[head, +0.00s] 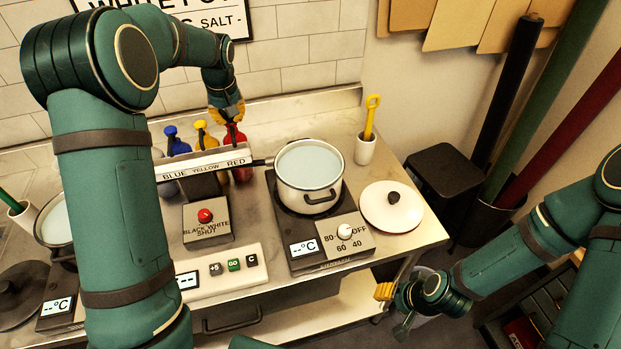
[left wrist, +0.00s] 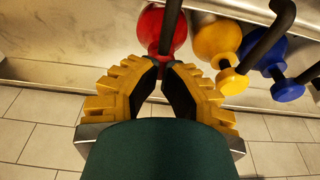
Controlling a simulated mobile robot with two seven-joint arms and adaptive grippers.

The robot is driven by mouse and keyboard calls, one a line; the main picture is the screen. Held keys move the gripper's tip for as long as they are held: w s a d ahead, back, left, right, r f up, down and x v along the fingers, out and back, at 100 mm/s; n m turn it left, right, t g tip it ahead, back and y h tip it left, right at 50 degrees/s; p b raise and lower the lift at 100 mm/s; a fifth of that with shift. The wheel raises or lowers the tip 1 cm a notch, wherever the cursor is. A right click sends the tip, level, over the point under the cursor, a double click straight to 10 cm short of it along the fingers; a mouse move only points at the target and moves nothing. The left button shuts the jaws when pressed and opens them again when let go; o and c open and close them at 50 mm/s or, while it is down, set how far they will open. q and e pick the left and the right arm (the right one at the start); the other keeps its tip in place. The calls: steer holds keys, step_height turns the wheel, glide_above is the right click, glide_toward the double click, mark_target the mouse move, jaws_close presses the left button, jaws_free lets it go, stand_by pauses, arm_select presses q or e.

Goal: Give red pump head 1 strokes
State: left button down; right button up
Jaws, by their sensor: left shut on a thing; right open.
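The red pump bottle (head: 241,174) stands at the right end of a row behind the label bar, its top at my left gripper (head: 230,112). In the left wrist view the left gripper (left wrist: 167,68) is shut at the red bottle (left wrist: 152,28), under its dark spout (left wrist: 170,22). The red pump head is mostly hidden between the fingers, so how far it is pressed cannot be told. My right gripper (head: 390,304) is open and empty, low in front of the counter's right edge.
Yellow (head: 205,136) and blue (head: 176,141) pump bottles stand left of the red one. A label bar (head: 204,164) runs in front. A pot of pale liquid (head: 309,163) sits on a hotplate (head: 335,243) to the right, beside a white lid (head: 391,212).

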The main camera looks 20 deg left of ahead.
arm_select(q)
steer(key=shift+f, duration=0.35)
steer(key=shift+w+a+p+v, duration=0.1)
steer(key=shift+w+p+v, duration=0.1)
steer(key=shift+p+v, duration=0.8)
steer(key=shift+w+a+p+v, duration=0.2)
steer(key=shift+p+v, duration=0.45)
steer(key=shift+v, duration=0.6)
steer(key=shift+r, duration=0.1)
steer(key=p+v, duration=0.3)
steer(key=v, duration=0.1)
steer(key=shift+w+a+r, duration=0.15)
steer(key=shift+w, duration=0.2)
steer(key=shift+v, duration=0.85)
steer(key=shift+w+a, duration=0.1)
steer(key=shift+w, duration=0.05)
